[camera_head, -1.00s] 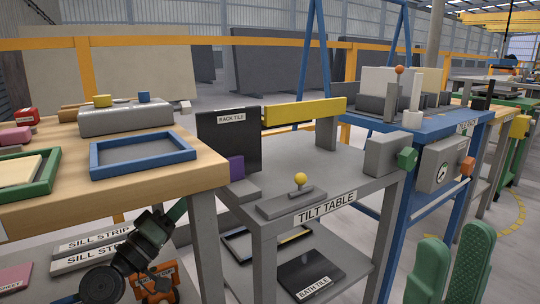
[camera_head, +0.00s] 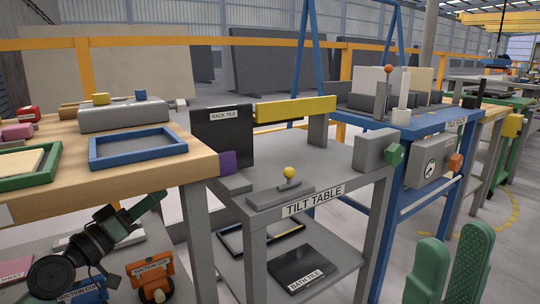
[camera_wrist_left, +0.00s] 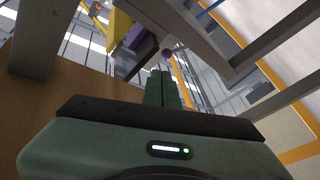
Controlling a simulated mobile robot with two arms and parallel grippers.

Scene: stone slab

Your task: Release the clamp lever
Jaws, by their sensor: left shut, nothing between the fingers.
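A lever with a yellow ball knob (camera_head: 289,173) stands on a grey base plate (camera_head: 265,198) at the front of the grey tilt table (camera_head: 340,160). The lever leans slightly. No label says whether it is the clamp lever.
A black back tile (camera_head: 222,138), a purple block (camera_head: 228,162) and a yellow bar (camera_head: 294,110) sit behind the lever. A grey block with a green knob (camera_head: 394,154) is at the right edge. A red-knobbed lever (camera_head: 388,70) is on the blue table.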

